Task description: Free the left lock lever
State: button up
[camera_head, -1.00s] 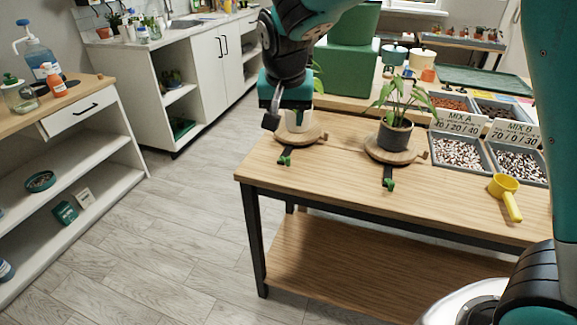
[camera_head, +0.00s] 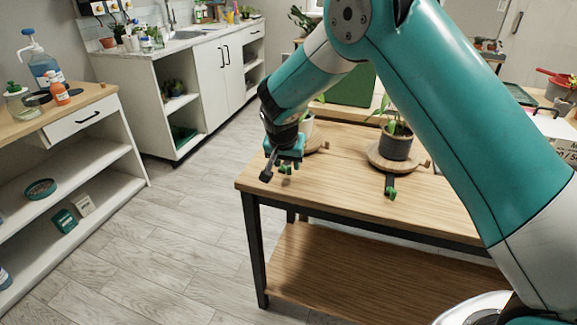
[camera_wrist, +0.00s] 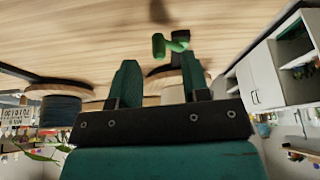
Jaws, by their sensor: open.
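The left lock lever (camera_head: 287,168) has a green handle and sits at the table's front left, before the left round wooden turntable (camera_head: 320,140). My gripper covers part of it in the head view. In the wrist view the green lever (camera_wrist: 172,43) lies just beyond the fingertips, roughly between them. My gripper (camera_head: 280,172) hangs over the table's front left, close to the lever; its open jaws (camera_wrist: 160,68) hold nothing. I cannot tell whether a finger touches the lever. The pale pot (camera_head: 306,126) on the left turntable is partly hidden by my arm.
The right turntable (camera_head: 375,160) bears a dark pot (camera_head: 397,145) with a plant. Its green lever (camera_head: 391,193) sits in front on a dark bar. The wooden table (camera_head: 340,185) is clear between the two levers. A shelf unit (camera_head: 85,165) stands at far left.

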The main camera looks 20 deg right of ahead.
aim_at(289, 167)
jog(key=shift+x, duration=1.55)
grip_shut()
